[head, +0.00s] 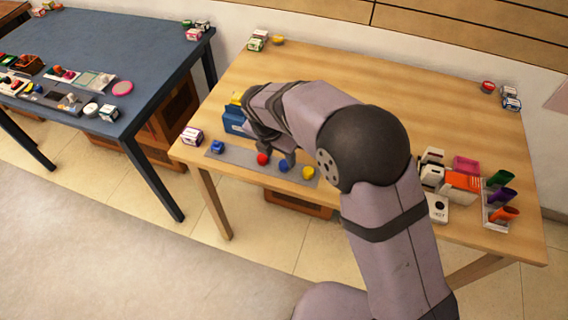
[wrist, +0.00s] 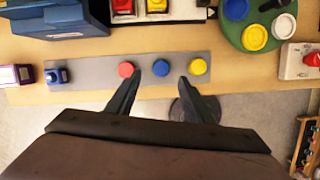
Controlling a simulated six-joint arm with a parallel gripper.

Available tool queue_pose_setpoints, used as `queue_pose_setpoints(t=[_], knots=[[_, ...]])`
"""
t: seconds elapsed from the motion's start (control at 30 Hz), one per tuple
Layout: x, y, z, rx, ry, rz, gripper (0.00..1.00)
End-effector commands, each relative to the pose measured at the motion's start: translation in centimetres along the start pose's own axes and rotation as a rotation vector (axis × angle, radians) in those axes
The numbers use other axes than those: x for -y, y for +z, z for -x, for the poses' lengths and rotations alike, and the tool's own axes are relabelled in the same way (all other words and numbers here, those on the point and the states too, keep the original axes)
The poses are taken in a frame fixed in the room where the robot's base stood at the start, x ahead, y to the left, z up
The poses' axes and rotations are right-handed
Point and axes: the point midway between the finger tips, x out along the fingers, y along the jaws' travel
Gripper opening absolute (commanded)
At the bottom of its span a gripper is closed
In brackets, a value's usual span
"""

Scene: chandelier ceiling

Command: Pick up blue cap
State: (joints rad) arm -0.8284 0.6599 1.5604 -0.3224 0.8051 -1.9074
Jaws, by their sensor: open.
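The blue cap (head: 284,166) is a small round disc on a grey strip (head: 236,157) near the table's front edge. In the wrist view the blue cap (wrist: 161,67) sits between a red cap (wrist: 126,69) and a yellow cap (wrist: 198,66) in a row. My gripper (wrist: 160,78) is open and empty, with one fingertip on each side of the blue cap in the picture. The left fingertip appears close to the red cap. In the head view my gripper (head: 281,157) is over the strip, by the red and blue caps. Its exact height above them is unclear.
A small blue item (wrist: 57,76) stands on the strip's left end, with a purple-and-white box (wrist: 15,75) beside it. A blue container (wrist: 60,18) stands behind. A green palette (wrist: 252,36) and a white box with a red button (wrist: 302,61) are at right.

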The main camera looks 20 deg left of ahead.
Motion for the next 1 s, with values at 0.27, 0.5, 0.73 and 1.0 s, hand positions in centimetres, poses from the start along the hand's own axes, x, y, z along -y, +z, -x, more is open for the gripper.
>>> queue_pose_setpoints(t=[0.27, 0.5, 0.73, 1.0], knots=[[0.1, 0.1, -0.9, -0.001, -0.002, -0.001, 0.48], [0.2, 0.3, -3.8, -0.001, -0.002, -0.001, 0.48], [0.2, 0.3, -5.4, 0.000, 0.000, -0.002, 0.48], [0.2, 0.3, -5.5, 0.000, 0.000, -0.002, 0.36]])
